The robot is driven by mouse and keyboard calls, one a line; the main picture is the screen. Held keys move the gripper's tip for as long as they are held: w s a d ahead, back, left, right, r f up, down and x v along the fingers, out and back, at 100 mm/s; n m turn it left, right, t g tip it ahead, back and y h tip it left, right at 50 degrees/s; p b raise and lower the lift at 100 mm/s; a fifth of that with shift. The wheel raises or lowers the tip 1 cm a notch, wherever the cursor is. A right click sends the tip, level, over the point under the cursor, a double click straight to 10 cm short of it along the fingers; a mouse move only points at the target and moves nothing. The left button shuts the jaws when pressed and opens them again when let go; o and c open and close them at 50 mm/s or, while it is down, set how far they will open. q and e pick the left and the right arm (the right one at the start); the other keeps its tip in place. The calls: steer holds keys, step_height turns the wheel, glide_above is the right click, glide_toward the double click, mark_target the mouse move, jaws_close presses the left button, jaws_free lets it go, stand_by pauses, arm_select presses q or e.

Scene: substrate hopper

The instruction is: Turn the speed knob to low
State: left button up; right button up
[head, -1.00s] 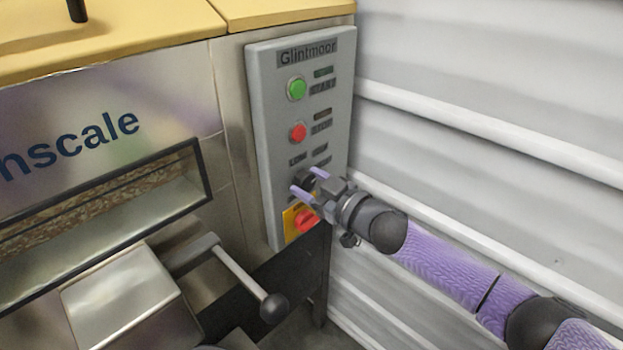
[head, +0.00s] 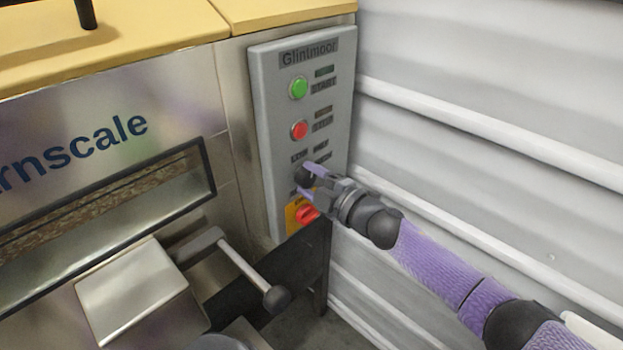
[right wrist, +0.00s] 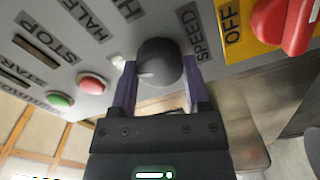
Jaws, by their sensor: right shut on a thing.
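The speed knob (head: 305,175) is a round black knob on the grey control panel (head: 279,190), below the red button. It also shows in the right wrist view (right wrist: 158,60), with a small pale mark at its lower left edge. My right gripper (head: 306,180) is shut on the knob, one purple finger on each side; both fingers show in the right wrist view (right wrist: 160,68). The SPEED label (right wrist: 192,33) is beside the knob. The HALF label (right wrist: 84,17) is readable; the LOW label is not clear. My left gripper is not in view.
A green start button (head: 298,88) and a red stop button (head: 299,130) are above the knob. A red switch on a yellow OFF plate (head: 307,214) is close below. A ball-ended lever (head: 243,262) is at lower left. A corrugated wall (head: 480,90) is at right.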

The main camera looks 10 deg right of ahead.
steer(key=shift+f+n, duration=0.1)
steer(key=shift+n, duration=1.9)
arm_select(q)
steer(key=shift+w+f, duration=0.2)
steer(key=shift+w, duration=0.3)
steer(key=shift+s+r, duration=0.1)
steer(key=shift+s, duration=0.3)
arm_select(e)
steer(key=o, duration=1.3)
steer(key=shift+s, duration=0.1)
